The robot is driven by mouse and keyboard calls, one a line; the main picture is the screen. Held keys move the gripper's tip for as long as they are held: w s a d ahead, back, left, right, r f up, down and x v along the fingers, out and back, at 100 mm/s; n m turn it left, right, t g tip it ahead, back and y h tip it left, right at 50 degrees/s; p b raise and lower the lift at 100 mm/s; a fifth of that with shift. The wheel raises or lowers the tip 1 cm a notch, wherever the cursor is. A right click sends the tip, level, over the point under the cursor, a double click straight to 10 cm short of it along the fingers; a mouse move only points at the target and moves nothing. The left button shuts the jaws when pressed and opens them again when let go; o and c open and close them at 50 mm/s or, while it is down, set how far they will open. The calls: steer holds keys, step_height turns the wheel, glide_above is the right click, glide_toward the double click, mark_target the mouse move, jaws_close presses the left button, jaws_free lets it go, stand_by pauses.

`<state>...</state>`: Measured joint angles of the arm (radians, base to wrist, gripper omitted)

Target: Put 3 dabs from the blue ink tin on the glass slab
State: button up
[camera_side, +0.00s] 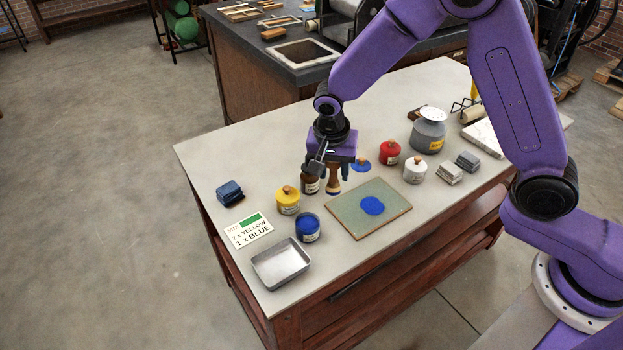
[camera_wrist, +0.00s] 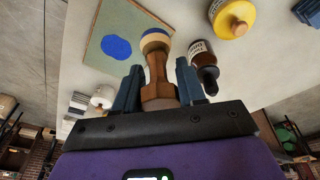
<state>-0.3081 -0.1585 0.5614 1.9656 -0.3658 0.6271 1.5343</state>
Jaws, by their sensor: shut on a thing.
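My gripper (camera_side: 333,172) is shut on the wooden handle of a dabber (camera_side: 333,187). The dabber also shows in the wrist view (camera_wrist: 158,75), its pale padded end tinged blue and pointing away from the jaws. The blue ink tin (camera_side: 307,228) stands uncovered at the front left of my gripper. A blue lid with a knob (camera_side: 361,166) lies behind the slab.
A yellow tin (camera_side: 288,201) and brown bottle (camera_side: 310,184) stand close left of my gripper. Red (camera_side: 389,153) and white (camera_side: 415,171) tins stand behind the slab. A metal tray (camera_side: 281,265) and a card reading 2 x YELLOW, 1 x BLUE (camera_side: 248,230) lie front left.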

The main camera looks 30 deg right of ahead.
steer(key=s+d+f, duration=0.1)
steer(key=s+d, duration=0.1)
steer(key=d, duration=0.9)
steer(key=shift+g+y, duration=0.3)
steer(key=shift+w+a+f, duration=0.1)
steer(key=shift+w+f, duration=0.05)
steer(key=shift+f, duration=1.35)
steer(key=shift+w+a+f, duration=0.1)
steer(key=shift+f, duration=1.35)
steer(key=shift+f, duration=0.8)
step_height(320, 180, up, 7)
stand_by(0.9)
steer(key=w+a+r+t, duration=0.1)
steer(key=a+r, duration=0.2)
steer(key=a, duration=1.5)
steer(key=shift+h, duration=0.4)
steer(key=shift+s+a+x, duration=0.15)
steer(key=shift+x, duration=0.9)
steer(key=shift+s+a+x, duration=0.1)
steer(key=shift+s+x, duration=0.05)
steer(key=shift+x, duration=0.9)
steer(key=shift+s+a+x, duration=0.15)
steer(key=shift+x, duration=0.9)
